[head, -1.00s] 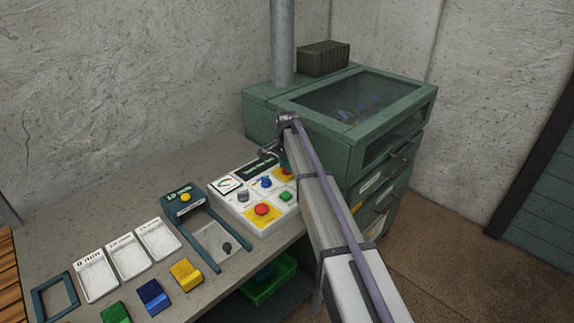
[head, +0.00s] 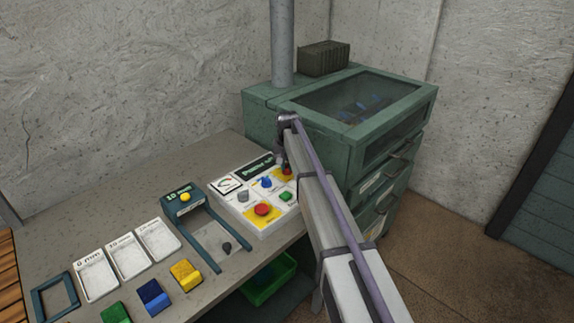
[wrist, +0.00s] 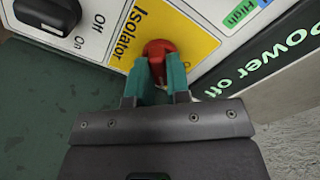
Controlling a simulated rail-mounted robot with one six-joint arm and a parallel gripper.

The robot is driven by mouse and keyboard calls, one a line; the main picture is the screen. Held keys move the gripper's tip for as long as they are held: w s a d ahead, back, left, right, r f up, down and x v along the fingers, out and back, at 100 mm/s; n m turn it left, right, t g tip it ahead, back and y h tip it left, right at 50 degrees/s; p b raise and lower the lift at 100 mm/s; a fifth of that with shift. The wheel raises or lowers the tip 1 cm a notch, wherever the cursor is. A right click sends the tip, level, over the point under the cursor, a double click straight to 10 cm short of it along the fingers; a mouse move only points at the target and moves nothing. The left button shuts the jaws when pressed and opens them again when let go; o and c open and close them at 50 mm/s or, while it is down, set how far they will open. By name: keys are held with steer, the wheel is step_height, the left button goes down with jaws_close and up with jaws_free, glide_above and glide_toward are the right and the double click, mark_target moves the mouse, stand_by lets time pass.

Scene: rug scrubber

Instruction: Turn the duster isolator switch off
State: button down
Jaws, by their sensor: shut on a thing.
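The isolator switch is a red knob (wrist: 160,50) on a yellow plate marked "Isolator" (wrist: 183,38). It sits at the right end of the white control panel (head: 234,208), and its red also shows in the head view (head: 287,171). My gripper (wrist: 162,75), with teal fingers, is shut on the red knob, one finger on each side. Its fingers hide part of the knob, so its exact setting is hard to read. The panel's dark display (wrist: 262,75) reads "Power off". In the head view my arm covers the area just right of the knob.
The green cabinet (head: 330,150) stands close behind. Coloured blocks and trays lie left on the bench.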

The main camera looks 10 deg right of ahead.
mark_target(287, 165)
steer(key=n, duration=0.4)
steer(key=shift+n, duration=0.3)
steer(key=n, duration=0.4)
steer(key=shift+n, duration=0.4)
steer(key=c, duration=1.1)
jaws_free()
step_height(287, 165, up, 11)
steer(key=p, duration=1)
steer(key=shift+f+p, duration=0.1)
steer(key=shift+p, duration=0.3)
